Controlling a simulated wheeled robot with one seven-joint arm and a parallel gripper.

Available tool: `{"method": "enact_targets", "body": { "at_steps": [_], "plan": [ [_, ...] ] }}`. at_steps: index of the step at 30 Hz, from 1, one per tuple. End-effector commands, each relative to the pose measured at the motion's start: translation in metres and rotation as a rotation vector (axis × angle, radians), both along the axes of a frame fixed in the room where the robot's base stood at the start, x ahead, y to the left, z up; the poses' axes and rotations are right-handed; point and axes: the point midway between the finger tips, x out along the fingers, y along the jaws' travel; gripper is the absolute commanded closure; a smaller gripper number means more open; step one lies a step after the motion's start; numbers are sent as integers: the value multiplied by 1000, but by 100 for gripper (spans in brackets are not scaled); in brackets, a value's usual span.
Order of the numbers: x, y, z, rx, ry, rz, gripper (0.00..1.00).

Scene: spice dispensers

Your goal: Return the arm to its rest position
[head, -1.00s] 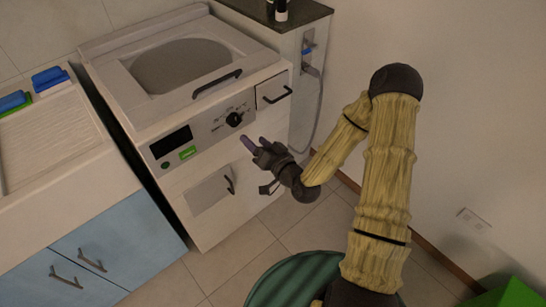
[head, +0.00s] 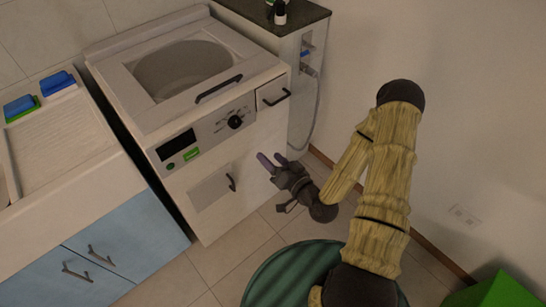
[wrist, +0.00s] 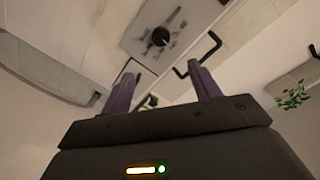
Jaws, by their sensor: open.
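My gripper (head: 270,165) is in front of the white washing machine (head: 255,140), level with the panel below its knob and dark display. It is open and empty, with its purple fingers apart. In the wrist view my gripper (wrist: 165,88) shows two purple fingers spread apart with nothing between them. The arm reaches from the right side of the head view, bent at the elbow. The black knob (head: 235,122) also shows in the wrist view (wrist: 160,36), beyond the fingers.
A counter with blue doors (head: 110,255) and blue sponges (head: 58,82) stands at the left. A dark-topped cabinet (head: 300,12) is behind. A green box (head: 500,292) is at the lower right. Tiled floor (head: 235,265) is free before the machine.

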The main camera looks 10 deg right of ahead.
Motion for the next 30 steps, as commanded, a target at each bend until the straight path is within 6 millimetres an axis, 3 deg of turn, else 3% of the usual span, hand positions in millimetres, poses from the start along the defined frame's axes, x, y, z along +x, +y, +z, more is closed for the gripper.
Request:
{"method": "enact_targets", "body": {
  "at_steps": [14, 23, 30],
  "plan": [
    [1, 2, -1, -30, 10, 16, 38],
    [3, 1, -17, -365, 161, 150, 38],
    [0, -26, -15, -656, 346, 185, 38]
  ]
}}
